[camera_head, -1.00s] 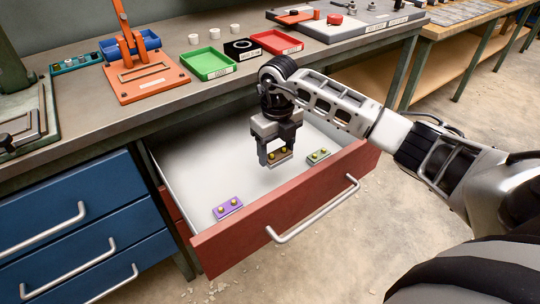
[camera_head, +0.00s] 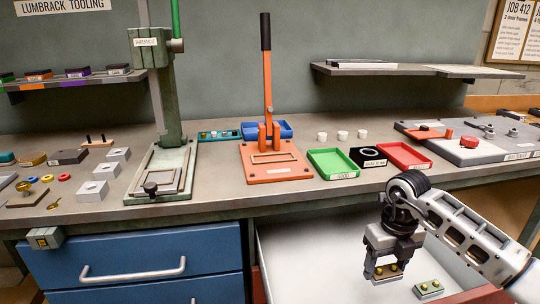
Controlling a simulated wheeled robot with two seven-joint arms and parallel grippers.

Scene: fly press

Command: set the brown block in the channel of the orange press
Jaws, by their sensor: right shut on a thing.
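The orange press (camera_head: 253,176) stands on the bench near the middle, with its black-tipped lever upright. Its base has a rectangular outlined recess, and a white label lies at its front. My right gripper (camera_head: 386,269) is shut on the brown block (camera_head: 388,277), which has two yellow knobs on top. The gripper holds it over the open drawer, to the right of the press and lower than the bench top. My left gripper is out of view.
A greenish block (camera_head: 428,288) lies in the drawer (camera_head: 310,252). Beside the press are a green tray (camera_head: 333,164), a black tray, a red tray (camera_head: 404,157) and a blue bin (camera_head: 250,130). A green column press (camera_head: 170,90) stands left of it.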

